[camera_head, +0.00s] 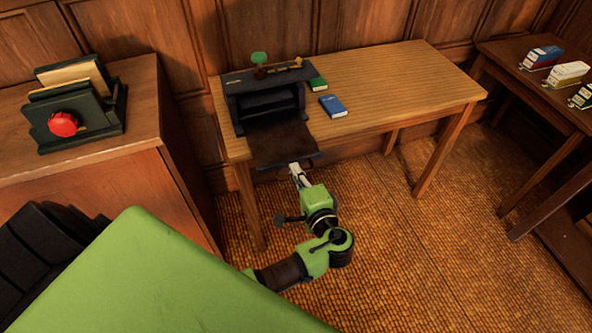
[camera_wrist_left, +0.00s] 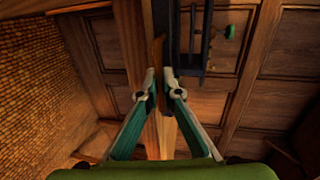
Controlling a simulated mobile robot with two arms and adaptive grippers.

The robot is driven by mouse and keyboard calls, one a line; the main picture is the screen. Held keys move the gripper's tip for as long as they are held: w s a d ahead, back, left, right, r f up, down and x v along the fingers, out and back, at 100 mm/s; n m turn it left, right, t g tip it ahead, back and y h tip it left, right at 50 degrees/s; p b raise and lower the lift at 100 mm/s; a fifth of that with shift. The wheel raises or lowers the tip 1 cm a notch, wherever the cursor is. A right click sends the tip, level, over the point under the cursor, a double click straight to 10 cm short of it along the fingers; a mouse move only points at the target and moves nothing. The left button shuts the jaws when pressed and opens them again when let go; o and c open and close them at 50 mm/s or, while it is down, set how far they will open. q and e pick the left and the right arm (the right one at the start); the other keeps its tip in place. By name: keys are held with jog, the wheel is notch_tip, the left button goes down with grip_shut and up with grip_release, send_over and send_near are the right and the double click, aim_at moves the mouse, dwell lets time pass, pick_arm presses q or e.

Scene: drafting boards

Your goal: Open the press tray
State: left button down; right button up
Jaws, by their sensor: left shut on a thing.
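The black press (camera_head: 265,97) stands on the left end of the wooden table and also shows in the wrist view (camera_wrist_left: 194,38). Its dark brown tray (camera_head: 280,143) sticks out of the press front toward me, reaching the table's near edge. My left gripper (camera_head: 295,168) is at the tray's front edge, shut on it. In the left wrist view the fingertips (camera_wrist_left: 162,78) come together around the thin tray edge (camera_wrist_left: 158,50). The exact grip spot is partly hidden by the fingers. My right gripper is not in view.
A green book (camera_head: 318,84) and a blue book (camera_head: 332,106) lie right of the press on the table (camera_head: 400,90). A cabinet (camera_head: 130,150) with a dark rack (camera_head: 75,105) and red knob stands left.

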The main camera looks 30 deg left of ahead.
pick_arm(q)
jog(key=c, duration=2.5)
grip_release()
jog(key=shift+c, duration=0.2)
jog(key=v, duration=1.2)
jog(key=s+f+m+g+h, duration=0.25)
jog(key=s+f, duration=0.25)
jog(key=f, duration=1.1)
jog(key=s+f+m+g+h, duration=0.15)
jog(key=s+f+h, duration=0.25)
jog(key=f, duration=1.1)
jog(key=s+a+f+n+g+h, duration=0.1)
jog(key=s+f+n, duration=0.2)
jog(key=s+f, duration=0.3)
jog(key=s+a+f+n+g+h, duration=0.2)
jog(key=s+f, duration=0.3)
jog(key=s, duration=0.7)
jog(key=s+a+f+n+g+h, duration=0.2)
jog(key=s+f+n, duration=0.2)
jog(key=s, duration=0.5)
notch_tip(320, 180, down, 3)
jog(key=shift+r+n, duration=0.15)
jog(key=shift+n, duration=0.15)
